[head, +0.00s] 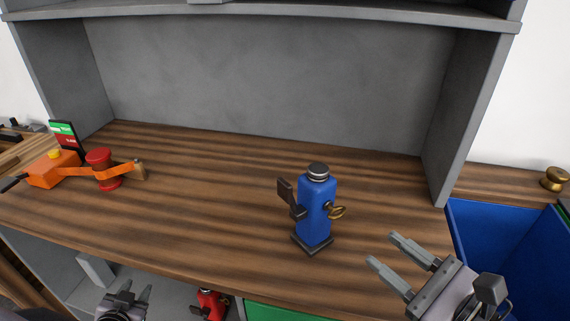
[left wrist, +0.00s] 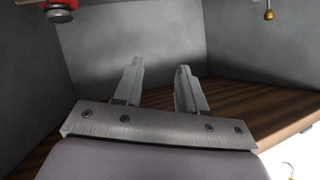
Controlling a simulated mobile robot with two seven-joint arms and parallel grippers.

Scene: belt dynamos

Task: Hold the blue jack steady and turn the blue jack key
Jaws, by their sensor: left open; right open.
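The blue jack (head: 315,212) stands upright on the wooden worktop on a dark square base, with a silver and black cap on top. A dark bracket sticks out on its left side. The brass jack key (head: 338,211) sits on its right side. My right gripper (head: 382,251) is open and empty, to the right of and nearer than the jack, pointing towards it without touching. My left gripper (head: 136,295) is low at the front left, below the worktop's front edge, away from the jack. In the left wrist view the left gripper (left wrist: 158,76) is open with nothing between its fingers.
An orange device with an orange belt around a red spool (head: 100,170) stands on the worktop's left. A blue bin (head: 500,245) lies at the right. A red object (head: 209,303) and a green surface (head: 290,312) show below the front edge. The worktop between spool and jack is clear.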

